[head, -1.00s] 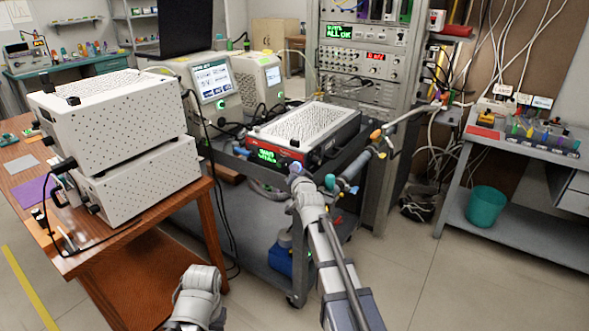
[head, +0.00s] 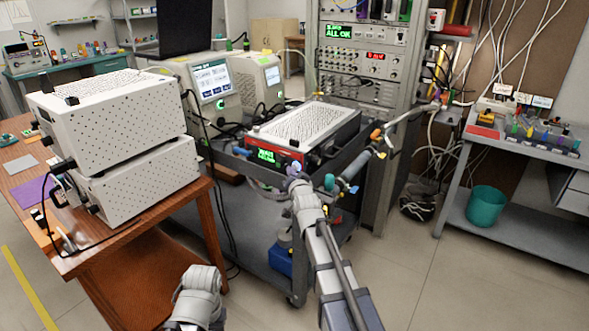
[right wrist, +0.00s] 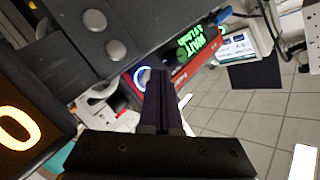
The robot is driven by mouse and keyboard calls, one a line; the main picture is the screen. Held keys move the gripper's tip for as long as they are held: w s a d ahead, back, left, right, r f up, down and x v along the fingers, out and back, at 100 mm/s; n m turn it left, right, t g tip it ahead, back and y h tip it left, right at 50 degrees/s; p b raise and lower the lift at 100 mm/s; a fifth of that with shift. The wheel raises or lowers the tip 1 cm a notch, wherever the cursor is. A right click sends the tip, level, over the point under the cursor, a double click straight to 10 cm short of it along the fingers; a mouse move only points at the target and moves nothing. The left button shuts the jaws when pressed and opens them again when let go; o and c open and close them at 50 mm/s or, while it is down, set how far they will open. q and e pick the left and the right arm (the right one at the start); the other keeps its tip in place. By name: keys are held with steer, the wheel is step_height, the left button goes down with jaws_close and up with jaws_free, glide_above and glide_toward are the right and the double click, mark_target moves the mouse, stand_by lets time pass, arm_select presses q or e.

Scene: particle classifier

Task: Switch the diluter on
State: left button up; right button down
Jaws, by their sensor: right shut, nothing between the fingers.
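A box with a pale perforated top, red front and green-lit display (head: 270,156) sits on the grey cart. No label that I can read names it as the diluter. My right arm reaches up to its front, and the right gripper (head: 297,177) is just before the lower right of that front. In the right wrist view the shut, empty fingers (right wrist: 160,78) point at the red front (right wrist: 205,61), close to a round button with a blue-white lit ring (right wrist: 143,77). Whether they touch it cannot be told. My left gripper is out of view.
Two stacked white boxes (head: 125,130) stand on the wooden table at left. Two instruments with screens (head: 212,83) stand behind the cart. Hoses and a coloured fitting (head: 348,186) are close to my right gripper. A tall equipment rack (head: 365,55) stands at right.

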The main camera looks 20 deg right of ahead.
steer(key=shift+s+a+f, duration=0.1)
steer(key=shift+s+a, duration=0.2)
steer(key=shift+a, duration=0.1)
steer(key=shift+s+a, duration=0.75)
steer(key=shift+a, duration=0.25)
steer(key=shift+s+a, duration=0.7)
steer(key=shift+a, duration=0.25)
